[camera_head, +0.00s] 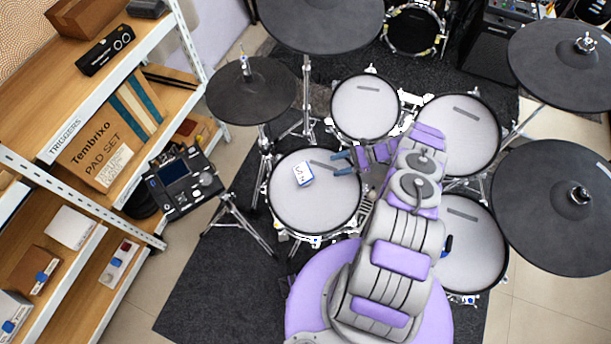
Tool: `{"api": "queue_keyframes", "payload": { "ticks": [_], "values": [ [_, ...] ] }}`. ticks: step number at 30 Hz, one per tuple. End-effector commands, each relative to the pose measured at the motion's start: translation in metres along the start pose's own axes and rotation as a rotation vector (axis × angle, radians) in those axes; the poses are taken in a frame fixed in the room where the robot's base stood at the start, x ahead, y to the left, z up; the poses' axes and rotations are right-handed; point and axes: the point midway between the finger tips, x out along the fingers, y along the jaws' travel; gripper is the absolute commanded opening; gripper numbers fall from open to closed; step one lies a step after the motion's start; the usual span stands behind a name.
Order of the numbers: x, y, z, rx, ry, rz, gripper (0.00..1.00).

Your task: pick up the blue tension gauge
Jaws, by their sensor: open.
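My gripper (338,163) is over the right part of the front-left mesh pad (320,211), fingers apart, pointing left with nothing between them. A small white-and-blue block (303,174) with dark marks on its top lies on that pad, a short way left of the fingertips and apart from them. A blue and dark piece (447,246) shows on the front-right mesh pad (478,262), partly hidden by my arm. I cannot tell for certain which of these two is the blue tension gauge.
Two more mesh pads stand behind, at left (365,118) and right (470,150). Dark cymbals flank the kit, including one at left (250,90) and one at right (555,225). A drum module (180,178) on a stand and wooden shelves (150,75) are at left.

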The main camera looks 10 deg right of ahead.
Motion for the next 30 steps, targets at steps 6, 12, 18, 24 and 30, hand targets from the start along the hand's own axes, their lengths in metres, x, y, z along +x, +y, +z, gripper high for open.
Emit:
{"api": "queue_keyframes", "payload": {
  "ticks": [6, 12, 18, 24, 30],
  "values": [
    [0.046, 0.001, 0.0, 0.001, 0.003, 0.001, 0.58],
    [0.068, 0.0, -0.001, 0.001, -0.001, -0.001, 0.58],
    [0.076, 0.0, -0.002, 0.0, 0.0, 0.0, 0.58],
    [0.1, 0.003, -0.008, -0.001, 0.001, 0.0, 0.58],
    [0.124, 0.003, -0.007, -0.002, 0.005, -0.001, 0.58]
  ]
}}
